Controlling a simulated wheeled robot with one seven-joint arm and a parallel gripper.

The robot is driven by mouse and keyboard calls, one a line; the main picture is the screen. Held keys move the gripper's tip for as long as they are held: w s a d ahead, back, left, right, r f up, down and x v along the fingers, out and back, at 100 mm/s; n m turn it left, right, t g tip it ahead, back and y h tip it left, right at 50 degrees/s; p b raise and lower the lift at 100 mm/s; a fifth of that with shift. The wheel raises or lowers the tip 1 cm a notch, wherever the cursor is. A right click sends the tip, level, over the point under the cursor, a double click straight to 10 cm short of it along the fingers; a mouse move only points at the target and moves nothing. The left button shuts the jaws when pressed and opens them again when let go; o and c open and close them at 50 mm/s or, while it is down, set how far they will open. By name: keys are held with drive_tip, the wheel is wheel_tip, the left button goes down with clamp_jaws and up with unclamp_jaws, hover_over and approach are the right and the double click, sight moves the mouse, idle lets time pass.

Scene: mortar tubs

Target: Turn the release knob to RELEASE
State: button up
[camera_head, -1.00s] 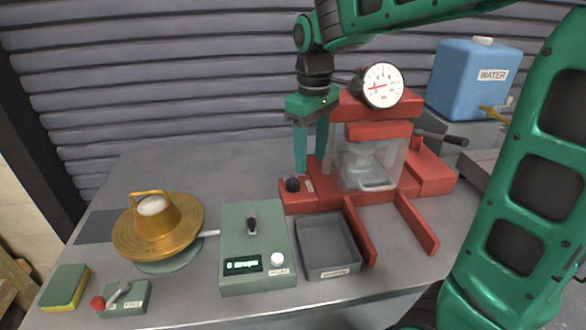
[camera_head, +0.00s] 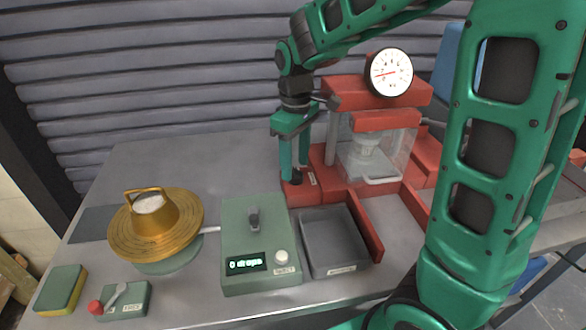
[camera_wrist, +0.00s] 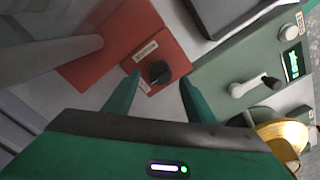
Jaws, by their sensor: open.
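The release knob is a small black knob (camera_wrist: 159,73) on a red block (camera_wrist: 130,45) at the front left of the red press (camera_head: 372,120). Pale labels sit beside the knob; their lettering is too small to read. In the head view the knob (camera_head: 296,176) is partly hidden by my gripper (camera_head: 294,172), which points down over it. In the wrist view the two green fingers of my gripper (camera_wrist: 157,90) are apart, with the knob between and just beyond their tips. I cannot tell whether the fingers touch it.
A grey tray (camera_head: 331,243) and a green box with a "0 drops" display (camera_head: 258,245) stand in front. A brass flow table (camera_head: 155,225) is at the left. A sponge (camera_head: 62,289) and a red-knobbed lever box (camera_head: 123,301) lie at the front left. The back-left table is clear.

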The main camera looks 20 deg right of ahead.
drive_tip(key=shift+f, duration=1.25)
drive_tip(key=shift+c, duration=0.6)
drive_tip(key=c, duration=0.9)
